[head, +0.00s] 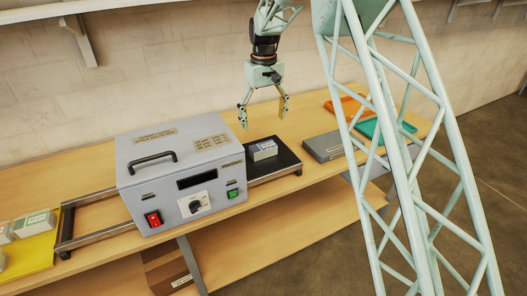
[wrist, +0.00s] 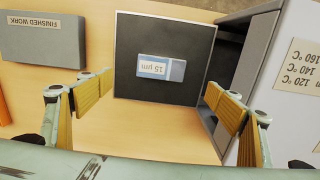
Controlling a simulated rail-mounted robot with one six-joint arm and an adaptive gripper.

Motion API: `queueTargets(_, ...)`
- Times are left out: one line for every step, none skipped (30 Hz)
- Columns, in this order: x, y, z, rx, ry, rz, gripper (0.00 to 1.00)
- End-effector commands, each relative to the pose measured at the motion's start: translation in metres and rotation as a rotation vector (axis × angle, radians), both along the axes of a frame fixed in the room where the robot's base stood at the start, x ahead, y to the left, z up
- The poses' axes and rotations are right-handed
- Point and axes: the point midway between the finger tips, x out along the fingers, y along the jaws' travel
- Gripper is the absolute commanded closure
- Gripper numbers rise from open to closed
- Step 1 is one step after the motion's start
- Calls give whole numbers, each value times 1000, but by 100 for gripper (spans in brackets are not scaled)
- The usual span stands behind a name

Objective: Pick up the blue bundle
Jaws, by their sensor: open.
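A small pale bundle (head: 263,149) lies on the black outfeed plate (head: 283,166) at the right side of the laminator. In the wrist view the bundle (wrist: 177,71) shows a blue-edged label reading "15 µm", upside down. It lies flat near the middle of the black plate (wrist: 160,30). My gripper (head: 264,112) is open and empty above the plate, fingers pointing down. In the wrist view my gripper's fingers (wrist: 158,90) stand wide apart, left and right of the bundle, and do not touch it.
The grey laminator (head: 180,165) stands close left of the plate. A grey "FINISHED WORK" box (head: 323,146) is to the right, with orange (head: 347,106) and teal (head: 371,129) trays beyond. A yellow tray (head: 35,255) with other bundles is at far left.

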Motion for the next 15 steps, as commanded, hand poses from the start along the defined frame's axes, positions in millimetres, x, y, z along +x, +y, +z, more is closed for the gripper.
queueTargets(0,0,-1,0,0,0,16)
queueTargets(0,0,-2,0,1,0,16)
queueTargets(0,0,-4,0,1,0,16)
queueTargets(0,0,-6,0,1,0,16)
queueTargets(0,0,-8,0,1,0,16)
queueTargets(0,0,-11,0,1,0,16)
queueTargets(0,0,-14,-1,2,0,16)
queueTargets(-1,0,-17,-1,3,0,16)
queueTargets(-1,0,-22,-1,3,0,16)
queueTargets(-1,0,-25,-1,3,0,16)
queueTargets(-1,0,-29,0,2,0,16)
queueTargets(-1,0,-34,-1,2,0,16)
queueTargets(-1,0,-37,-1,2,0,16)
queueTargets(-1,0,-41,0,2,0,16)
queueTargets(-1,0,-47,0,2,0,16)
